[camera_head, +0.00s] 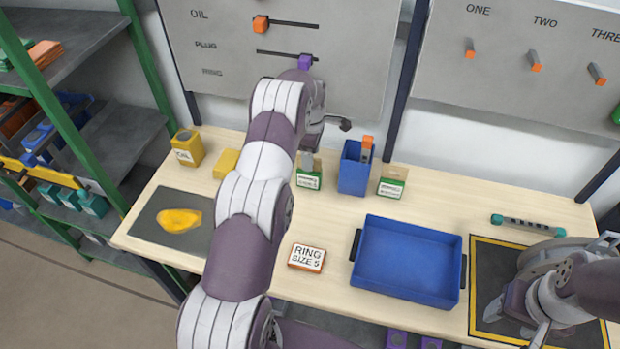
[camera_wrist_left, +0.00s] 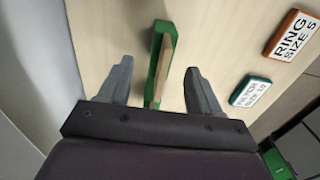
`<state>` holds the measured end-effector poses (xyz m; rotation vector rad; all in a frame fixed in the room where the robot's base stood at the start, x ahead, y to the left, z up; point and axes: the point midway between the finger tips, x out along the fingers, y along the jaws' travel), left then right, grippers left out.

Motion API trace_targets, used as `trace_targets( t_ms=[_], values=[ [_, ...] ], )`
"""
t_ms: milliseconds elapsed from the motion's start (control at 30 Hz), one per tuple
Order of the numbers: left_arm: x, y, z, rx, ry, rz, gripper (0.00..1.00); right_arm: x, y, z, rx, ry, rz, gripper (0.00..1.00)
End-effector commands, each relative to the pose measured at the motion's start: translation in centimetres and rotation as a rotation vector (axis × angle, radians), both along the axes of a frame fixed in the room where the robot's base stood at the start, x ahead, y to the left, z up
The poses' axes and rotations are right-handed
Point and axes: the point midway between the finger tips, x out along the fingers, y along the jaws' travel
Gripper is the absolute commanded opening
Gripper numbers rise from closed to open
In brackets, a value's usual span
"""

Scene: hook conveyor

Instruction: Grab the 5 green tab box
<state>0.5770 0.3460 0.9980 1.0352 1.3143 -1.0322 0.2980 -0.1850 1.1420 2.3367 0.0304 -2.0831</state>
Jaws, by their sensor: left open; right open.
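A small green box with a white label (camera_head: 309,180) stands at the back of the table, left of the blue bin. A similar green box (camera_head: 391,186) stands right of the bin; the labels are too small to read. My left gripper (camera_head: 308,160) is over the left one, open. In the left wrist view a green and tan box (camera_wrist_left: 162,45) lies between its spread fingers (camera_wrist_left: 158,68), with gaps on both sides. My right gripper (camera_head: 515,308) is open and empty over the yellow-bordered mat at the right.
An upright blue bin (camera_head: 353,170) with an orange-topped item stands close beside the left box. A blue tray (camera_head: 408,262) and a RING SIZE 5 sign (camera_head: 307,257) lie in front. A yellow box (camera_head: 187,147) and yellow block (camera_head: 226,163) stand left. Wall panels rise behind.

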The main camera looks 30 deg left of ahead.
Motion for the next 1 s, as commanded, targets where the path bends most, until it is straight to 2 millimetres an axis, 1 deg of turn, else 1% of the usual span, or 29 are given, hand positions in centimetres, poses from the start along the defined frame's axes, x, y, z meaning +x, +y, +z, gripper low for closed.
trace_targets(
  t_ms=[33,100,200,267,467,500,567,600,667,900,1000],
  values=[
    [-0.2,0.1,-0.1,-0.002,0.007,0.001,0.64,0.0,0.0,1.7,0.000,-0.001,0.000,0.59],
    [-0.2,0.2,-1.5,-0.002,0.007,0.000,0.64,0.0,0.0,2.7,0.000,-0.001,0.000,0.59],
    [-0.2,0.3,-3.3,0.000,0.003,0.001,0.64,0.0,0.0,2.8,0.000,-0.001,0.000,0.59],
    [-0.1,0.3,-3.7,0.001,0.001,0.001,0.64,0.0,0.0,2.8,0.000,-0.001,0.000,0.59],
    [-0.1,0.3,-4.0,0.002,0.000,0.001,0.64,0.0,0.0,2.6,0.000,-0.001,0.000,0.59],
    [-0.1,0.3,-4.0,0.002,0.000,0.001,0.51,0.0,0.0,2.6,0.000,0.000,0.000,0.59],
    [-0.1,0.3,-4.0,0.002,0.000,0.001,0.31,0.0,0.0,2.6,0.000,0.000,0.000,0.59],
    [-0.1,0.3,-4.0,0.002,0.000,0.001,0.18,0.0,0.0,2.6,0.000,0.000,0.000,0.59],
    [-0.1,0.3,-4.0,0.002,0.000,0.001,0.00,0.0,0.0,2.6,0.000,-0.001,0.000,0.59],
    [-0.1,0.3,-3.9,0.002,-0.001,0.001,0.00,0.0,0.0,2.6,0.000,-0.001,0.000,0.59],
    [0.0,0.3,-3.0,0.002,-0.001,0.001,0.00,0.0,0.0,1.9,0.000,-0.001,0.000,0.59]
  ],
)
